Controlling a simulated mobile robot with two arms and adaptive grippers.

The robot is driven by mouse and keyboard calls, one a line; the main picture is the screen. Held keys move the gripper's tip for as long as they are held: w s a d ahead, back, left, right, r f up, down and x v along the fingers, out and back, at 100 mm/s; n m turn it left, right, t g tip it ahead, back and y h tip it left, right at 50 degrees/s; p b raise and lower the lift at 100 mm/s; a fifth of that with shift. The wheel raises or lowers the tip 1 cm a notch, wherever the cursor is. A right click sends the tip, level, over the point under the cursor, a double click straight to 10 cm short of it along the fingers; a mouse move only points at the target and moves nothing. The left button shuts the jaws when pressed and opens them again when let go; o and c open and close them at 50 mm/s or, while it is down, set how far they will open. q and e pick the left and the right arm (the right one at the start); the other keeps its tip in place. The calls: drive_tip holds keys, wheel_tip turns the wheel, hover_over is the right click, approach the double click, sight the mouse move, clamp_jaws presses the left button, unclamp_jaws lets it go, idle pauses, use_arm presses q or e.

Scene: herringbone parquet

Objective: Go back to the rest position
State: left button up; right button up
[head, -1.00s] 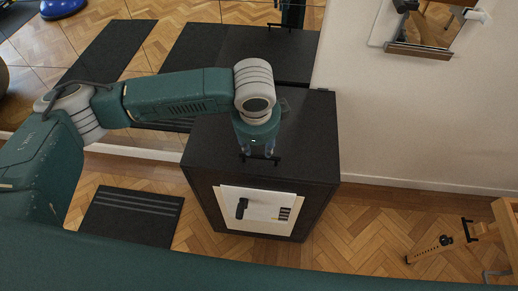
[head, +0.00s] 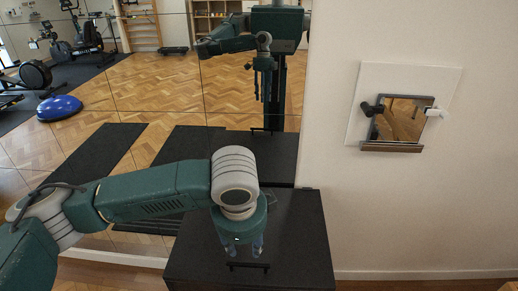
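My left gripper (head: 245,248) points down over the top of a black cabinet (head: 300,235). Its two fingers are apart, with nothing visible between them. A thin black bar handle (head: 248,266) lies on the cabinet top just below the fingertips in the picture. I cannot tell whether the fingers touch it. My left arm (head: 150,193) reaches in from the left, bent at the wrist. My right gripper is not directly in view.
A large wall mirror (head: 160,85) behind the cabinet reflects me and the gym. A wall panel (head: 400,105) with a framed piece and two knobs hangs on the white wall at right. The wall beside the cabinet is clear.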

use_arm(q)
drive_tip(key=s+d+f+n+h, duration=0.5)
drive_tip(key=s+d+f, duration=0.15)
drive_tip(key=d, duration=0.25)
drive_tip(key=s+a+f+n+y, duration=0.2)
drive_tip(key=s+a+f+n, duration=0.2)
drive_tip(key=a, duration=0.4)
drive_tip(key=s+a+f+n+t+y, duration=0.1)
drive_tip(key=s+a+f+n, duration=0.3)
drive_tip(key=a, duration=0.4)
drive_tip(key=s+a+f+n+y, duration=0.2)
drive_tip(key=s+a+f+n, duration=0.1)
drive_tip(key=s+a, duration=0.3)
wheel_tip(320, 180, down, 28)
drive_tip(key=s+a+g, duration=0.1)
drive_tip(key=s+a, duration=0.1)
drive_tip(key=s+a+f+g, duration=0.1)
drive_tip(key=s+a+f, duration=0.1)
drive_tip(key=s+f, duration=1.3)
drive_tip(key=shift+s+a+g, duration=0.2)
drive_tip(key=shift+s+g, duration=0.1)
drive_tip(key=shift+s, duration=0.45)
